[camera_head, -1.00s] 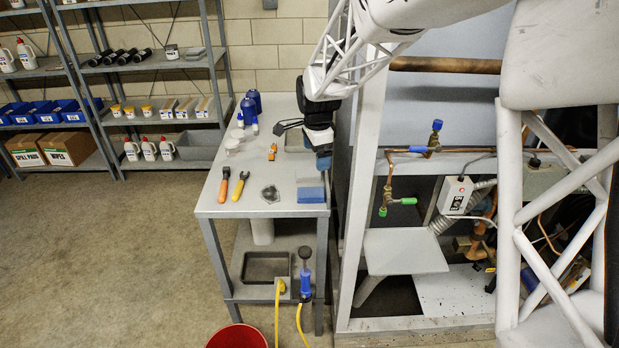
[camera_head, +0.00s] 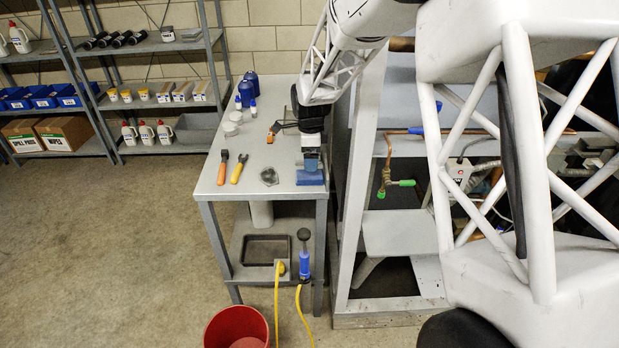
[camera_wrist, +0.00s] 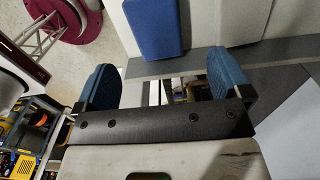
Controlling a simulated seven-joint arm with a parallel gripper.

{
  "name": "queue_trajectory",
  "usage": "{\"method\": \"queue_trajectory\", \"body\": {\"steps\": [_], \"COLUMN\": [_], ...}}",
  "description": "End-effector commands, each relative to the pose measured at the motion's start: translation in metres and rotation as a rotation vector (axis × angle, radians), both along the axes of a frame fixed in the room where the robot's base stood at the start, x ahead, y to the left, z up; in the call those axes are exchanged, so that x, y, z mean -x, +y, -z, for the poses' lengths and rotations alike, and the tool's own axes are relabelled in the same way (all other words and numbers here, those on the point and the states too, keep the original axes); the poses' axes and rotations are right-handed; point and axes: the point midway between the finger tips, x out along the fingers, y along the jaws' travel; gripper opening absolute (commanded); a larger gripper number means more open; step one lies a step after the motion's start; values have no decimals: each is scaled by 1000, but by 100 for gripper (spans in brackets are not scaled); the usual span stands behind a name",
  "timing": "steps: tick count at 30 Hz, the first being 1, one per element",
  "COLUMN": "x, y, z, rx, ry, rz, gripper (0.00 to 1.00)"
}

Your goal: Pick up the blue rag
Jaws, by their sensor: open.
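The blue rag (camera_head: 310,178) is a flat, folded block at the front right corner of the grey workbench (camera_head: 207,186). My gripper (camera_head: 312,164) is over it, pointing down, and hides part of it in the head view. In the wrist view, the rag (camera_wrist: 153,28) shows just beyond the tips of my two blue-padded fingers (camera_wrist: 165,68), roughly between their lines and left of centre. The fingers are spread wide with nothing between them. I cannot tell how small the gap to the rag is.
A grey metal piece (camera_head: 269,176), yellow-handled tool (camera_head: 239,168) and orange-handled tool (camera_head: 222,167) lie left of the rag. Blue bottles (camera_head: 247,92) stand at the back. The compressor rack frame (camera_head: 356,190) rises close on the right. A red bucket (camera_head: 237,328) is on the floor.

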Motion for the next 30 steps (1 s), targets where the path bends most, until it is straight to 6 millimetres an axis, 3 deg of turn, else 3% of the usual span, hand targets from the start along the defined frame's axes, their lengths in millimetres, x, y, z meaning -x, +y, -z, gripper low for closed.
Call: {"method": "queue_trajectory", "body": {"steps": [7, 20, 30], "x": [0, 1, 3], "y": [0, 0, 3], "z": [18, 23, 55], "rx": [0, 0, 0], "ry": [0, 0, 1], "rz": [0, -1, 0], "gripper": [96, 96, 96]}}
